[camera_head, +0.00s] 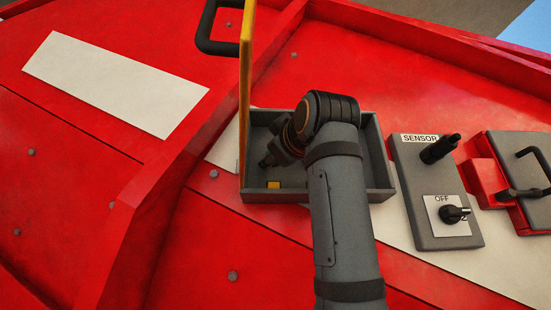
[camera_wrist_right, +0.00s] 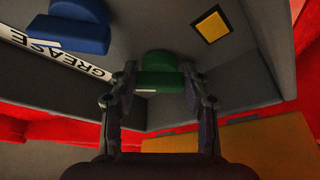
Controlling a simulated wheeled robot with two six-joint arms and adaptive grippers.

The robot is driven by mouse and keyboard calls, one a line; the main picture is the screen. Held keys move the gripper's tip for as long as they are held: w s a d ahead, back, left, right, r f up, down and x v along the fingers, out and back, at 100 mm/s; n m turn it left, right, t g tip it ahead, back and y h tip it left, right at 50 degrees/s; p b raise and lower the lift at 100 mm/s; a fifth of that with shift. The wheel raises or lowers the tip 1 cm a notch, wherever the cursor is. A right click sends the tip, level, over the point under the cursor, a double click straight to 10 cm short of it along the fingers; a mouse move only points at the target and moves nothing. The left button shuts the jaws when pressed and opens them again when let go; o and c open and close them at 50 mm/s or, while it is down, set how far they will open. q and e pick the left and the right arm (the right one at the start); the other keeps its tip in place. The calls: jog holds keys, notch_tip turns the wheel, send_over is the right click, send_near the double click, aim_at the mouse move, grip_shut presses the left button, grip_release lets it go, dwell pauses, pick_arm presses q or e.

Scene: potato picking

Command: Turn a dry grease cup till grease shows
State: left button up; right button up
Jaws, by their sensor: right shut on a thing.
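A green grease cup (camera_wrist_right: 160,79) is between the two fingers of my right gripper (camera_wrist_right: 160,72) in the right wrist view, and the fingers are shut on it. A small white mark shows at its lower edge. A blue grease cup (camera_wrist_right: 78,22) stands to the left, apart from the gripper, beside a white strip lettered GREASE (camera_wrist_right: 55,52). In the head view my right gripper (camera_head: 275,152) reaches into the grey open box (camera_head: 330,196), and my arm hides the cups. I cannot make out grease at the green cup. My left gripper is in neither view.
The yellow lid (camera_head: 245,80) stands open at the box's left side. A yellow square (camera_wrist_right: 212,25) is on the box floor. Right of the box are a grey SENSOR switch panel (camera_head: 417,185) with its knob at OFF and a red case (camera_head: 515,175) with a black handle.

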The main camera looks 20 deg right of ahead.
jog(key=shift+w+a+f+m+h, duration=0.15)
jog(key=shift+m+h, duration=0.25)
jog(key=shift+m, duration=0.4)
jog(key=shift+s+d+f+m+h, duration=0.15)
jog(key=shift+m+h, duration=0.25)
jog(key=shift+m, duration=0.4)
jog(key=shift+w+a+t, duration=0.1)
jog(key=shift+t, duration=0.2)
jog(key=o, duration=0.9)
jog(key=shift+c, duration=0.2)
jog(key=o, duration=0.3)
jog(key=shift+r, duration=0.15)
jog(key=shift+s, duration=0.2)
